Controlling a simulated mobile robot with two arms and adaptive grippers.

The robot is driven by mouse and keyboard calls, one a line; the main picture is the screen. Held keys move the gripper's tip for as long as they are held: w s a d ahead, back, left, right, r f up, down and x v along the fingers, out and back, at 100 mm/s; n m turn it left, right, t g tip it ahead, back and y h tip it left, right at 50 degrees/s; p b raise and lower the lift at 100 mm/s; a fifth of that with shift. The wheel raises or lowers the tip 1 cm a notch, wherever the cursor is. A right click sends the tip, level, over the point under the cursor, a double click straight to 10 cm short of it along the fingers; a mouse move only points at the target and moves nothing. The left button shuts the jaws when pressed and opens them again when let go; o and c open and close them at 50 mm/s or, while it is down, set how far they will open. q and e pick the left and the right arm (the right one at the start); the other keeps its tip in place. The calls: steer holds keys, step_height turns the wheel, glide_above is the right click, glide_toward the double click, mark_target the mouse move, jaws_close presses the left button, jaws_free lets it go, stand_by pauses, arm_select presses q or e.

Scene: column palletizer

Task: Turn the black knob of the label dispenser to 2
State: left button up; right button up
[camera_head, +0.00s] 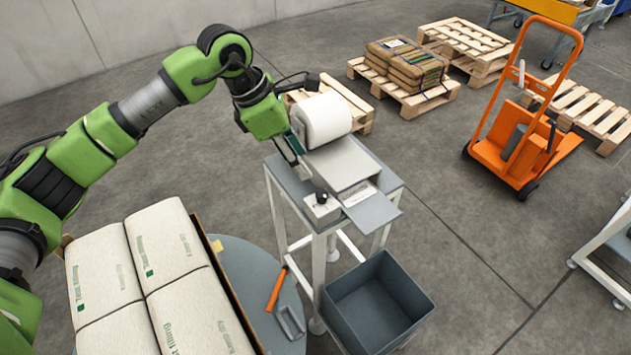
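The label dispenser (341,164) is a grey box with a large white roll (326,119) behind it, on a grey stand. A label lies at its front edge. The black knob (321,196) stands up from a small pale box at the dispenser's front left. The knob's setting is too small to read. My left gripper (294,152) is at the left side of the dispenser, beside the roll, behind and above the knob and apart from it. Its fingers are small and partly hidden, so I cannot tell whether it is open. My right gripper is not in view.
A dark grey bin (378,306) stands below the stand's front. White sacks (163,240) fill the lower left, by a round grey table (262,270) with an orange-handled tool (276,289). Pallets (466,42) and an orange hand truck (521,140) are behind.

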mark_target(322, 193)
arm_select(q)
steer(key=p+x, duration=0.3)
steer(key=x, duration=0.9)
steer(key=shift+p, duration=0.4)
steer(key=shift+w+d+f, duration=0.1)
steer(key=shift+w+f, duration=0.05)
steer(key=shift+f, duration=0.25)
steer(key=c, duration=1.1)
